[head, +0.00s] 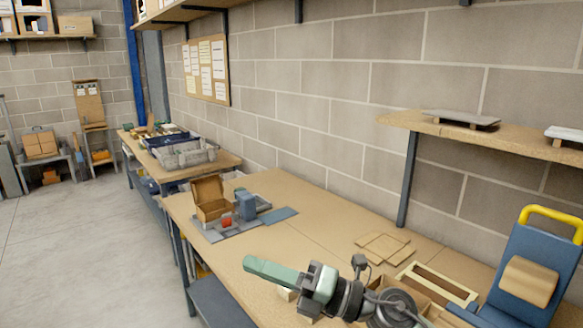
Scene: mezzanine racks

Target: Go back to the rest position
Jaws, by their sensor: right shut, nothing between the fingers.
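My right gripper (256,266) reaches in from the lower right, over the front part of the near workbench (330,215). Its long green fingers lie together and point left. Nothing shows between them. Grey and black wrist parts of my right arm follow behind it. My left gripper and left arm are not in view.
An open cardboard box (209,197) and a blue-grey block (246,205) stand at the bench's far end. Flat cardboard pieces (383,246) and a pale frame (437,284) lie near my arm. A blue carrier with a yellow handle (545,215) stands right. A wall shelf (440,127) overhangs the bench. Floor at left is clear.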

